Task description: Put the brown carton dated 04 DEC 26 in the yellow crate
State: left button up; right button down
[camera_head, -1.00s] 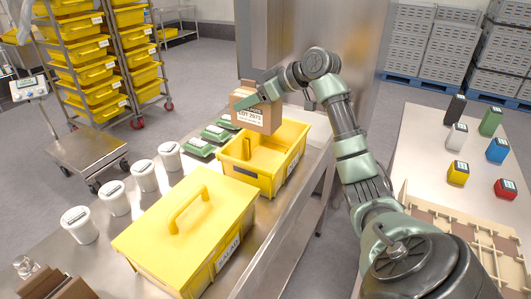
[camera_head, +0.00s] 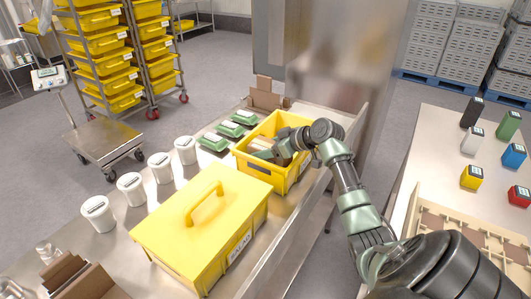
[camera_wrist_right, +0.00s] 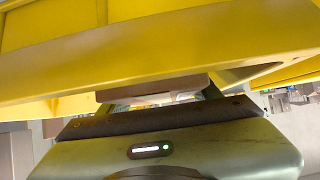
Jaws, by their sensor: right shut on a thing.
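The open yellow crate (camera_head: 258,174) stands on the steel table, behind a lidded yellow box. My right gripper (camera_head: 264,156) reaches down inside the crate, shut on the brown carton (camera_head: 262,143). The carton is mostly hidden by the gripper and crate walls, and its date cannot be read. In the right wrist view a brown strip of the carton (camera_wrist_right: 150,93) shows at the fingers, below the yellow crate wall (camera_wrist_right: 150,62). Whether the carton touches the crate floor cannot be told. My left gripper is not in view.
The lidded yellow box (camera_head: 203,225) stands in front of the crate. Several white tubs (camera_head: 131,188) and green-lidded packs (camera_head: 230,129) are to the left. An open brown box (camera_head: 267,94) stands behind. Coloured blocks are on the right table (camera_head: 440,140).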

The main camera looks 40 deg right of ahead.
jog(key=shift+f, duration=0.85)
jog(key=shift+f, duration=0.15)
jog(key=c, duration=0.6)
grip_release()
jog(key=shift+f, duration=0.1)
jog(key=shift+r, duration=0.3)
jog(key=p+v, duration=0.6)
jog(key=v, duration=0.5)
jog(key=shift+s+p, duration=0.35)
jog(key=shift+s, duration=0.05)
